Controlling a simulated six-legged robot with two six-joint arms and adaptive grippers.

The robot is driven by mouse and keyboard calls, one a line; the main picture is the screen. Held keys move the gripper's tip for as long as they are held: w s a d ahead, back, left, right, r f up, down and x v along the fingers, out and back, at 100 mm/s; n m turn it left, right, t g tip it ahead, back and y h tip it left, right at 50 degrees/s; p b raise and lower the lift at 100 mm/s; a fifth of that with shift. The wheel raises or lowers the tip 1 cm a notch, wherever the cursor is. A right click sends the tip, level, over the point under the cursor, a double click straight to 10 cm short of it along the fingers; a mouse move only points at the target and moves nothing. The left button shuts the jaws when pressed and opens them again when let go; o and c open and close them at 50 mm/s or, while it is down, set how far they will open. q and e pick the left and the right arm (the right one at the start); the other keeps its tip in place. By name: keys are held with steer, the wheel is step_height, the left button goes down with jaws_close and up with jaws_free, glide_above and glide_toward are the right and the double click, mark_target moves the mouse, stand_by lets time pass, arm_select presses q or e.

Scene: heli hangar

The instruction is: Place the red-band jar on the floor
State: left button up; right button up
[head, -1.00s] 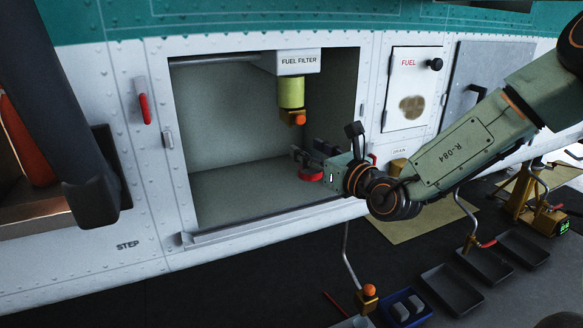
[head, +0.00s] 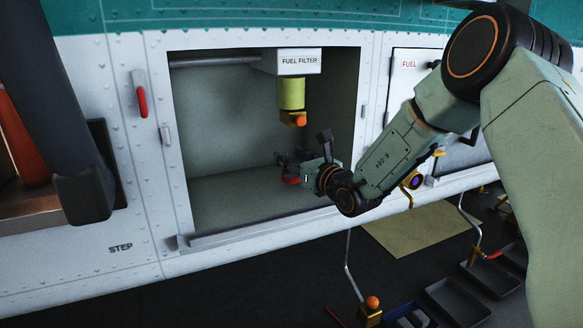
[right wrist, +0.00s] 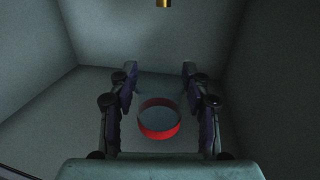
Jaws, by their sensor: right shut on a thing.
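The red-band jar shows as a red ring (head: 290,180) in the head view, inside the open fuel filter bay. In the right wrist view its red band (right wrist: 160,133) is between the two fingers, and its body looks clear or grey. My right gripper (head: 284,162) is shut on it, below and slightly left of the filter. The grey bay floor (head: 230,205) is beneath; I cannot tell whether the jar touches it. The dark hangar floor (head: 250,290) lies below the helicopter's side. My left gripper is not in view.
The yellow-green filter bowl (head: 291,93) with an orange knob (head: 300,120) hangs from the bay's top. The bay's lower sill (head: 250,227) runs along its front. Dark trays (head: 457,300) and a tan mat (head: 415,232) are on the hangar floor at right.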

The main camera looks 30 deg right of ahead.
steer(key=shift+w+f, duration=0.1)
steer(key=shift+f, duration=0.85)
steer(key=shift+w+f+b, duration=0.15)
steer(key=shift+b, duration=0.2)
steer(key=o, duration=1.2)
steer(key=shift+f, duration=0.1)
steer(key=shift+c, duration=0.2)
